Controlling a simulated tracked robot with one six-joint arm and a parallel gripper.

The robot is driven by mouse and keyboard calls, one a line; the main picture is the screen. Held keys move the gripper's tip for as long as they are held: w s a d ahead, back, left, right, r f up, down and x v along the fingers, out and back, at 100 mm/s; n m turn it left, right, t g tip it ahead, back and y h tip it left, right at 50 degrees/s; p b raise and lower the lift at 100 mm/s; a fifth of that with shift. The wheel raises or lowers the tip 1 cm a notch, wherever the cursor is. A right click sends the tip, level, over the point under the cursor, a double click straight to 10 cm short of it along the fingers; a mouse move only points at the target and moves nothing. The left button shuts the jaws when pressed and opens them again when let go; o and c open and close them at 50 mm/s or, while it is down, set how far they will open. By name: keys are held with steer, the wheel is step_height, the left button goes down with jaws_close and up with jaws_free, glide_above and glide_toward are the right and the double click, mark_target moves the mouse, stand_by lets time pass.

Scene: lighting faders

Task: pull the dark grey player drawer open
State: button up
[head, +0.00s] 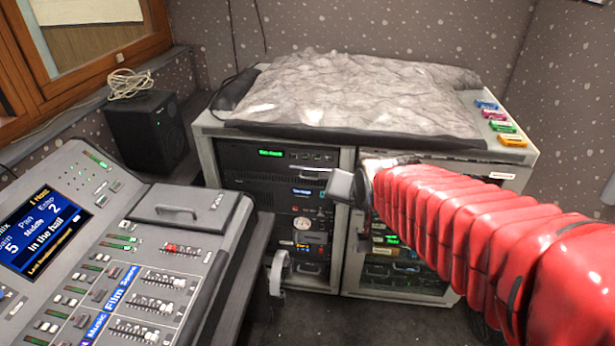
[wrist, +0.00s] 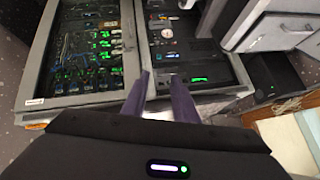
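The grey rack cabinet (head: 347,230) has a left bay of dark units. Its top dark unit (head: 240,157) has a green display and looks flush with the front. The same unit appears in the wrist view (wrist: 210,92), where the rack is upside down. I cannot tell for certain which dark front is the player drawer. My gripper (head: 342,187) is in front of the rack, near the post between the bays. In the wrist view its two fingers (wrist: 160,80) are apart with nothing between them. I cannot tell whether they touch the rack. My red-sleeved arm hides part of the right bay.
The mixing console (head: 130,255) stands at the left, with a handled dark panel (head: 180,205) on it. A black speaker (head: 147,130) is behind it. A grey crumpled cover (head: 350,90) lies on the rack, with several coloured boxes (head: 495,115) beside it. Some dark floor is clear.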

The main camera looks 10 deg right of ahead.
steer(key=w+f+m+t, duration=0.25)
steer(key=w+f, duration=0.25)
steer(key=w, duration=0.5)
steer(key=w+f+m+t, duration=0.1)
steer(key=w+f+m, duration=0.35)
steer(key=w, duration=0.65)
steer(key=w+f+m+t+y, duration=0.1)
steer(key=w+f+m+t, duration=0.2)
steer(key=f, duration=1.2)
steer(key=w+m, duration=0.3)
steer(key=w, duration=0.1)
steer(key=shift+w+f+t+y, duration=0.25)
steer(key=shift+f+t+y, duration=0.1)
steer(key=shift+y, duration=0.05)
steer(key=shift+d, duration=0.1)
steer(key=x, duration=1.3)
steer(key=shift+w, duration=0.35)
steer(key=shift+f, duration=0.1)
steer(key=shift+c, duration=0.2)
